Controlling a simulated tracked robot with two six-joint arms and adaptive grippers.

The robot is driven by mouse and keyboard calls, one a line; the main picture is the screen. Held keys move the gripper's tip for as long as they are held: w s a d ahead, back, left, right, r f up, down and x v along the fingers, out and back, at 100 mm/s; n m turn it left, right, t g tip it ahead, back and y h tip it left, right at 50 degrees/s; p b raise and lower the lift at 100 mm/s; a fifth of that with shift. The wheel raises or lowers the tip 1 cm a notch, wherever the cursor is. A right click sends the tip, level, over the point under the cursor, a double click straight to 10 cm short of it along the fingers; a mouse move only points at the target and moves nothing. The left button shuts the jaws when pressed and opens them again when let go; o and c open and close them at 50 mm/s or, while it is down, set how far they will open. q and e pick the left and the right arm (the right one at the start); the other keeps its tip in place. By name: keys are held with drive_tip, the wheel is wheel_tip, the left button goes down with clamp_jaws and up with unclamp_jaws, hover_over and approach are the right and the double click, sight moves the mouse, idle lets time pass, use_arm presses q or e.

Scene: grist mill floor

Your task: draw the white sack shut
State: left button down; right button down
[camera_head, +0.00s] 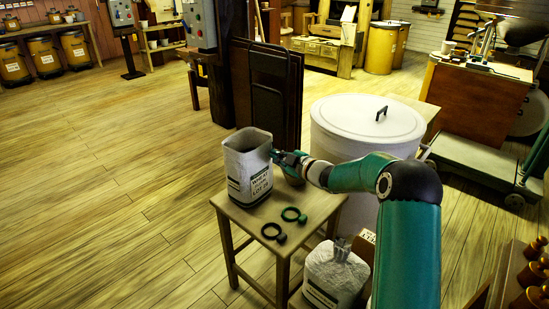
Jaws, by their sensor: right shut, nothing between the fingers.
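A white sack (250,180) with a dark printed label stands upright on a small wooden table (262,211). Its mouth is wide open at the top. My right gripper (279,156) is at the sack's upper right side, close to the rim. It is shut and empty; I cannot tell whether it touches the sack. My left gripper is out of view.
A second whitish sack (335,273), gathered at its neck, stands low beside the table. A large white lidded drum (335,120) stands behind my right arm. Dark panels (275,90) lean behind the table. The plank floor on the left is clear.

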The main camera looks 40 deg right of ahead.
sight(262, 167)
wheel_tip(262, 167, down, 7)
drive_tip(key=b, duration=0.5)
drive_tip(key=shift+b, duration=0.4)
drive_tip(key=shift+r, duration=0.1)
drive_tip(key=shift+s, duration=0.1)
drive_tip(key=a+r, duration=0.3)
drive_tip(key=shift+a, duration=0.15)
drive_tip(key=s+r, duration=0.1)
drive_tip(key=s, duration=0.9)
drive_tip(key=shift+r+p, duration=0.4)
drive_tip(key=shift+p, duration=0.05)
drive_tip(key=shift+r, duration=0.1)
